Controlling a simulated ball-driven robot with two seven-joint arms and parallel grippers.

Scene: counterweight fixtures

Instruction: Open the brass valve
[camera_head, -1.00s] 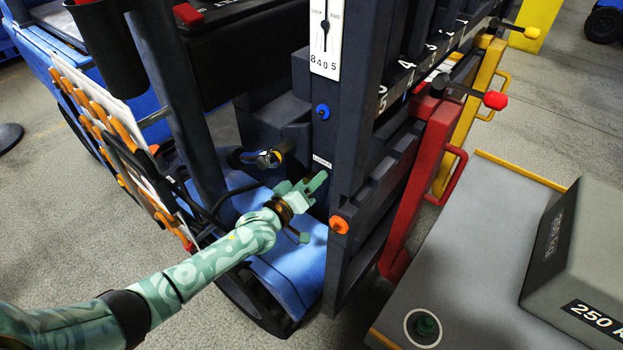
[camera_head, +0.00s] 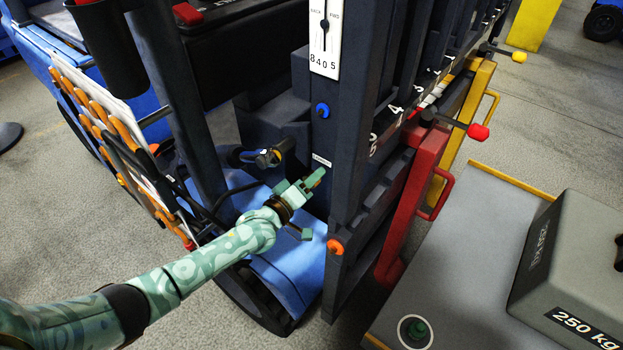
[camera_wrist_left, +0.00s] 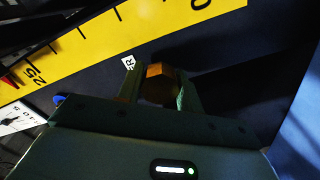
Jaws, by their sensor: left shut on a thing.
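The brass valve, a hexagonal brass head (camera_wrist_left: 160,84), sits between the two fingers of my left gripper (camera_wrist_left: 159,92) in the left wrist view. The fingers are shut on it, one on either side. In the head view my left gripper (camera_head: 309,184) reaches to the dark mast, just below a small white label (camera_head: 321,160). The valve is hidden there behind the fingers. My right gripper is not in view.
A blue knob (camera_head: 322,110) and an orange knob (camera_head: 335,246) are on the mast. A red handled fixture (camera_head: 412,190) and a grey 250 kg weight (camera_head: 568,270) on a platform (camera_head: 455,240) stand to the right.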

